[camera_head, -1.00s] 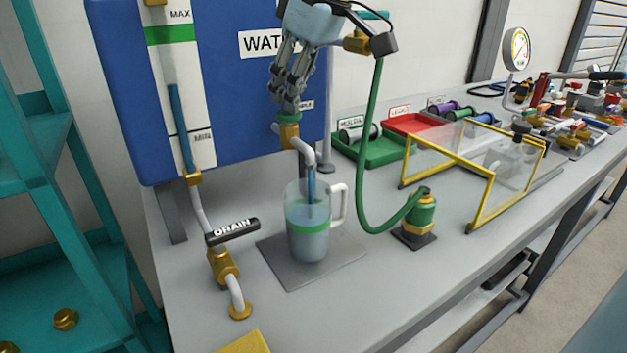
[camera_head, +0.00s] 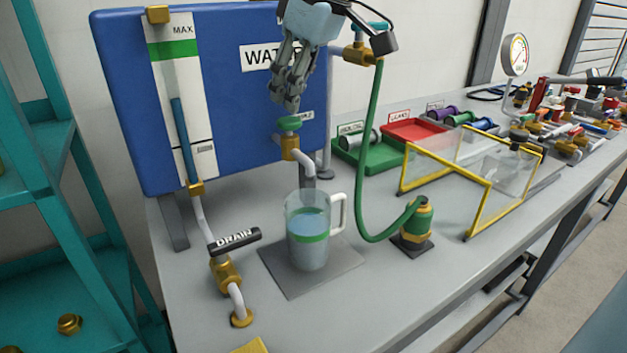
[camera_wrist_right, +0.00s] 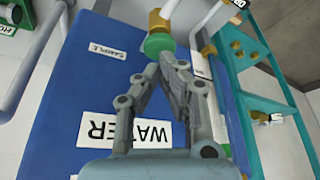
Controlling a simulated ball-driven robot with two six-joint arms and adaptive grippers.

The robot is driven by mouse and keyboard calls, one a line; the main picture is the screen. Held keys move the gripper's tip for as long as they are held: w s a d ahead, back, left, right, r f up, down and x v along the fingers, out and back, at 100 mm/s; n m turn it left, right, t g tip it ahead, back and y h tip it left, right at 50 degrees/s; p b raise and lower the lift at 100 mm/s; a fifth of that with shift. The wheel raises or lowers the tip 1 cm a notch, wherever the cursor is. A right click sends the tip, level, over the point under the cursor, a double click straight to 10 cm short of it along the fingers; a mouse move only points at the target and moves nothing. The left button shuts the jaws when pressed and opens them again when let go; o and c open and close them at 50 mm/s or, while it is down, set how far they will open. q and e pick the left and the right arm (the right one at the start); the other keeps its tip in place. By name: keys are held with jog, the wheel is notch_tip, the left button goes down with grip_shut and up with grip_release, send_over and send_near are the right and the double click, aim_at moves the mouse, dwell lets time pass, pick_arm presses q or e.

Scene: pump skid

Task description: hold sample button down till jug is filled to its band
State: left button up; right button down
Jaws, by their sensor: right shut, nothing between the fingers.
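The green sample button (camera_head: 289,123) sits on top of the brass tap below the SAMPLE label; it also shows in the right wrist view (camera_wrist_right: 158,43). My right gripper (camera_head: 290,108) is shut and empty, with its fingertips just above the button. Whether they still touch it is hard to tell. The clear jug (camera_head: 310,255) stands upright under the white spout (camera_head: 304,158). Water in it reaches about its green band (camera_head: 312,238), with the near edge of the surface around the band's top. No stream shows below the spout. My left gripper is out of view.
The jug stands on a grey plate (camera_head: 283,281). The DRAIN handle (camera_head: 234,241) is left of it. A green hose (camera_head: 369,150) runs to a fitting right of the jug. Yellow-framed clear guards (camera_head: 480,209) and trays stand farther right. The blue tank (camera_head: 125,100) is behind.

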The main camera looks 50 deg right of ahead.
jog(key=shift+f, duration=0.2)
jog(key=shift+f+b, duration=0.9)
jog(key=shift+b, duration=0.1)
jog(key=shift+r+p, duration=1.1)
jog(key=shift+r, duration=0.05)
notch_tip(320, 180, up, 5)
jog(key=p, duration=0.5)
jog(key=shift+r, duration=0.1)
jog(key=shift+s, duration=0.1)
